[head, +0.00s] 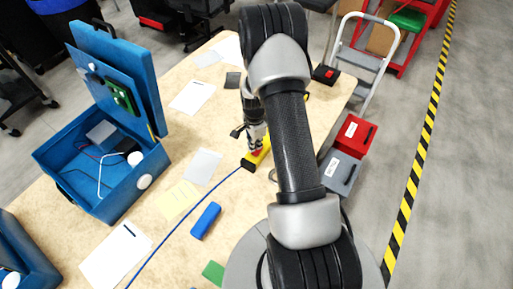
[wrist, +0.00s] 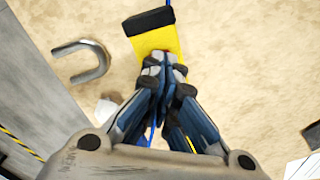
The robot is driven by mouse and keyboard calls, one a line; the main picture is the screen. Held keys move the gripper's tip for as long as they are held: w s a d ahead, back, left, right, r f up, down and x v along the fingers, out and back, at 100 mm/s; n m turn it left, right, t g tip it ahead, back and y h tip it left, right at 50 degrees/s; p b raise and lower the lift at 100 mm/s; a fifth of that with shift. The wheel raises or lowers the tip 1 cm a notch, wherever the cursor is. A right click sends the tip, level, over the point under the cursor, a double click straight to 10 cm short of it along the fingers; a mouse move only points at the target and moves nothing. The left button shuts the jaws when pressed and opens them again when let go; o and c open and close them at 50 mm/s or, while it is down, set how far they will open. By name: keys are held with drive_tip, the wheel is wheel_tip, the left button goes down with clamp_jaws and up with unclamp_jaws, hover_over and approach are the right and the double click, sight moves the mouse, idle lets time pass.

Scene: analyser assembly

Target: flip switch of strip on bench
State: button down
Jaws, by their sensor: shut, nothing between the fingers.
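The yellow strip (head: 249,162) with black ends lies on the bench (head: 228,205), and a blue cable runs from it toward the front left. In the wrist view the strip (wrist: 158,38) is at the top centre, its black end (wrist: 149,20) uppermost. My gripper (wrist: 165,66) is shut and empty, pointing down with its fingertips over the yellow body. I cannot tell whether they touch it. In the head view my gripper (head: 256,146) is at the strip, partly behind my arm. A small red patch shows by the fingertips. The switch and its position cannot be made out, as the fingers cover that part.
An open blue case (head: 93,184) stands on the left of the bench. A blue block (head: 206,220) and several papers lie nearby. A grey U-shaped piece (wrist: 98,62) lies left of the strip. Red (head: 353,137) and grey (head: 339,172) bins stand beyond the bench's right edge.

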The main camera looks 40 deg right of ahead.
sight(255, 152)
drive_tip(key=shift+r+p, duration=1.15)
drive_tip(key=shift+r, duration=1.05)
drive_tip(key=shift+f, duration=0.1)
